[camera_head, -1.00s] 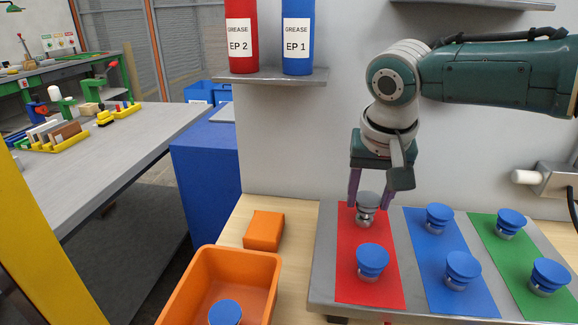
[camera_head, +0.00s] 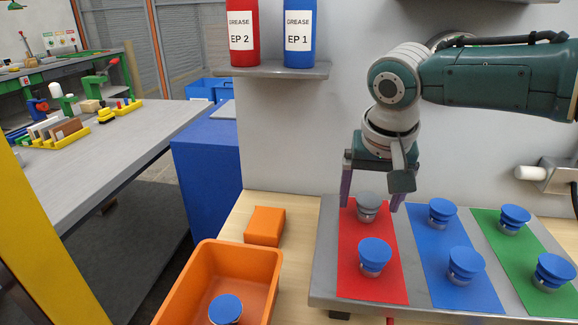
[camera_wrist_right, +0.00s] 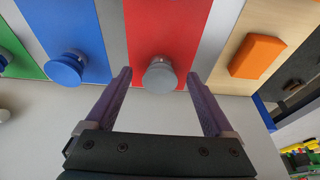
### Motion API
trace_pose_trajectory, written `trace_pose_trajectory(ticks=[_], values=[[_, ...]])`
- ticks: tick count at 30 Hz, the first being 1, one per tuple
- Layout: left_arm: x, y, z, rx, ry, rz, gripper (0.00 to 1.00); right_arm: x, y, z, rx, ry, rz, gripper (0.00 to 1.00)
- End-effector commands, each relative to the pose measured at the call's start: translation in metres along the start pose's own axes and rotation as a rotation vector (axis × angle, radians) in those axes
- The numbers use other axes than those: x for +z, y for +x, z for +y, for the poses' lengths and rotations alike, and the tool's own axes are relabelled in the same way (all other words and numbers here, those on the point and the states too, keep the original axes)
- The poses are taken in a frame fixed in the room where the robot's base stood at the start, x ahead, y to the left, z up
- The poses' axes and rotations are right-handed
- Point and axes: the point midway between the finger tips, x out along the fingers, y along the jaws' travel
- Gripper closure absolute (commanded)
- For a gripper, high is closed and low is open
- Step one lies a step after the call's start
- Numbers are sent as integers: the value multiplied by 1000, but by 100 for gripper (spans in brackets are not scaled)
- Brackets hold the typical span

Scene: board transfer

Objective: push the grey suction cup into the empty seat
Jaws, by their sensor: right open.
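The grey suction cup (camera_head: 369,204) stands upright at the back of the red strip (camera_head: 352,268) on the board (camera_head: 325,258). It also shows in the right wrist view (camera_wrist_right: 160,76). My right gripper (camera_head: 371,203) is open, with its purple fingers on either side of the cup and apart from it. In the wrist view the gripper (camera_wrist_right: 160,90) has clear gaps between both fingers and the cup. A blue suction cup (camera_head: 374,256) sits at the front of the red strip. The seat under the grey cup is mostly hidden. My left gripper is not in view.
Blue cups stand on the blue strip (camera_head: 432,268) and green strip (camera_head: 528,249). An orange bin (camera_head: 267,277) at the front left holds a blue cup (camera_head: 225,309). An orange block (camera_head: 265,226) lies behind it. A wall rises behind the board.

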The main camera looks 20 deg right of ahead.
Motion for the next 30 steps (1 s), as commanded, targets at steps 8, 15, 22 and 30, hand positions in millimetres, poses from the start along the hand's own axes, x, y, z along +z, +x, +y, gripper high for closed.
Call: trace_pose_trajectory(ticks=[8,15,22,30], values=[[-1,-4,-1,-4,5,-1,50,-1,-9,-1,-3,-1,1,13],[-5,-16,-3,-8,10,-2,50,-1,-51,0,-3,-2,2,13],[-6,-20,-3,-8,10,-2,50,0,-88,0,-2,-1,1,13],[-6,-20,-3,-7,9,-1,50,0,-100,0,0,1,1,13]])
